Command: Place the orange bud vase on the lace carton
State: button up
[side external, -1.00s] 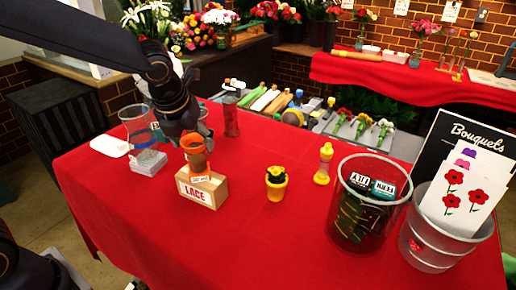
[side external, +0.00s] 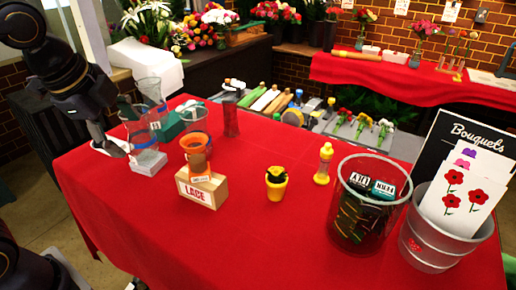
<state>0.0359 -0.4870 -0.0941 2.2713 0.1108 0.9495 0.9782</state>
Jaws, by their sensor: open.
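The orange bud vase (side external: 197,153) stands upright on top of the lace carton (side external: 214,190), a tan box with a white "LACE" label. A small white tag shows at the vase's foot. My gripper (side external: 122,148) is at the left, well apart from the vase and carton. It is open with nothing seen between its fingers, which are partly hard to make out against the clear cup and the white plate.
A clear cup (side external: 138,128) stands on a grey block (side external: 148,163) close beside my gripper. Behind it are another clear glass (side external: 151,92) and a green box (side external: 173,127). A yellow pot (side external: 276,187), a yellow bottle (side external: 323,165) and a clear bucket (side external: 348,220) stand to the right.

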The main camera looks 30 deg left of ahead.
jog(key=s+a+f+n+h, duration=0.1)
jog(key=s+n, duration=0.4)
jog(key=n, duration=0.8)
jog(key=shift+s+a+f+t, duration=0.2)
jog(key=shift+s+f+t, duration=0.15)
jog(key=shift+f, duration=0.5)
